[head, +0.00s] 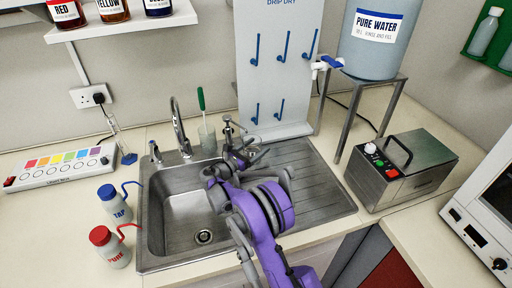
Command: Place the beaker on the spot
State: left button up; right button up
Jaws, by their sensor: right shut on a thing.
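My right gripper (241,154) is above the back of the steel sink, near the start of its ribbed drainboard. It is shut on a small clear, greyish thing that looks like the beaker (257,154). My own gripper and arm partly cover it, so its tilt and contents are hard to tell. I cannot pick out a marked spot in this view. My left gripper is not in view.
The sink (180,215) has a tap (180,128) behind it. A pegged drip-dry board (280,70), water tank (378,38) on a stand, and metal box (402,170) stand right. Bottles (110,246) stand left.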

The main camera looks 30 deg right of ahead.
aim_at(246, 154)
jog(key=o, duration=1.1)
jog(key=shift+f, duration=0.1)
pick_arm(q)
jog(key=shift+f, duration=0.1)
pick_arm(e)
jog(key=shift+o, duration=0.3)
jog(key=shift+r, duration=0.3)
jog(key=b+v, duration=0.1)
jog(key=v, duration=0.9)
jog(key=shift+s+a+f, duration=0.1)
jog(key=shift+a, duration=0.25)
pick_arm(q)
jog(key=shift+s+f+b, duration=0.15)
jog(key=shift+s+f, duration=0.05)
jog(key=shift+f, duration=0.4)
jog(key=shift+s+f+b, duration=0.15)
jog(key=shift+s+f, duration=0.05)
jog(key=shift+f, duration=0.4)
pick_arm(e)
jog(key=shift+s+a, duration=0.2)
jog(key=shift+a, duration=0.45)
